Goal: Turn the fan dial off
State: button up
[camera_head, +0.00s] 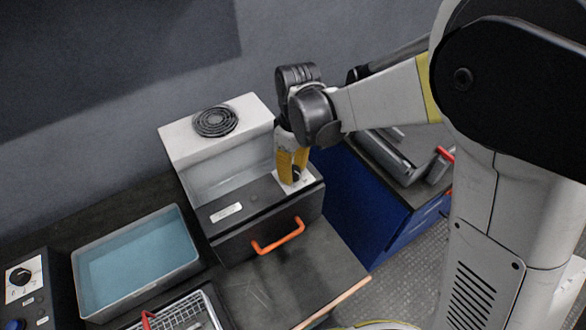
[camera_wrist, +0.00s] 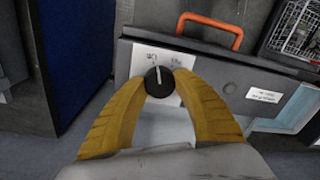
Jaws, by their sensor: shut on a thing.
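The fan dial is a round black knob (camera_wrist: 159,83) with a pale pointer line, on a white label plate (camera_wrist: 150,60) with small markings. In the wrist view the pointer line points up the picture, near the left marking, whose text is too small to read surely. My gripper (camera_wrist: 160,88) has its yellow fingers closed around the knob, one on each side. In the head view my gripper (camera_head: 291,178) reaches down to the right end of the dark front panel of the fan box (camera_head: 266,208), and its fingers hide most of the dial.
The fan box has an orange handle (camera_head: 278,237) and a round black grille (camera_head: 215,121) on its white top. A grey tray with blue liquid (camera_head: 137,262) and a wire basket (camera_head: 185,312) stand to the left. Another knob panel (camera_head: 22,279) is at far left. A blue cabinet (camera_head: 350,195) is at right.

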aim_at(295, 167)
jog(key=shift+n, duration=1)
jog(key=o, duration=1.2)
notch_tip(295, 167, up, 12)
jog(key=shift+w+d, duration=0.15)
jog(key=shift+w, duration=0.2)
